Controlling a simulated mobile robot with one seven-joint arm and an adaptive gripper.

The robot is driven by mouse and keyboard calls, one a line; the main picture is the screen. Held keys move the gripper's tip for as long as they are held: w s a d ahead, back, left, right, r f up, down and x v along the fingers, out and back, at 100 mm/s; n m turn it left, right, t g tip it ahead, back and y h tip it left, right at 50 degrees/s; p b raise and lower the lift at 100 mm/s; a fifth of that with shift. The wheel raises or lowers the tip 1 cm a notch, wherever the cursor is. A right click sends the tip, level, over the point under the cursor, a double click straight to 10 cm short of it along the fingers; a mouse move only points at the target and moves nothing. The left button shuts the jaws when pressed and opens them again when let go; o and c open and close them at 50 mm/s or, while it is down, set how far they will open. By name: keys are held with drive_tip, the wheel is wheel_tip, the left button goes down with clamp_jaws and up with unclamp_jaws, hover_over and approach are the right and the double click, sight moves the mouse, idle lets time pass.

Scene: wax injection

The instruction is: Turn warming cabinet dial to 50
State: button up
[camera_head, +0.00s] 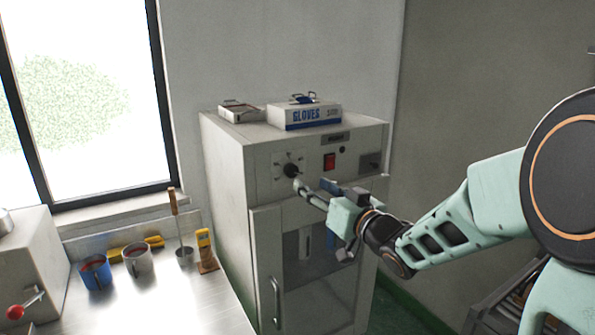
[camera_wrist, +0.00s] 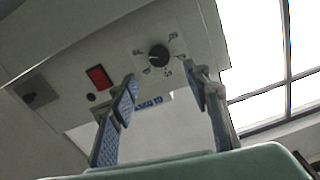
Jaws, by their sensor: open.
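The warming cabinet (camera_head: 226,165) is a tall pale grey box with a glazed door, right of the window. Its black round dial (camera_head: 291,170) sits on the upper front panel, with marks around it. The dial (camera_wrist: 159,56) also shows in the wrist view, ahead of the fingertips; its numbers are too small to read surely. My gripper (camera_head: 312,188) is just in front of the panel, close to the dial and slightly below right of it in the head view. In the wrist view my gripper (camera_wrist: 163,84) is open and empty, its two fingers apart, with the dial beyond the gap between them.
A red switch (camera_head: 329,161) is on the panel right of the dial. A glove box (camera_head: 304,116) and a smaller box (camera_head: 241,112) lie on the cabinet top. The steel bench (camera_head: 175,300) at left holds a blue cup (camera_head: 96,275) and a grey cup (camera_head: 139,262). The door handle (camera_head: 276,300) sticks out below.

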sight(293, 172)
drive_tip(key=p+x, duration=0.1)
drive_tip(key=x, duration=0.8)
drive_tip(key=c, duration=1.2)
drive_tip(key=shift+o, duration=0.2)
drive_tip(key=shift+f, duration=0.1)
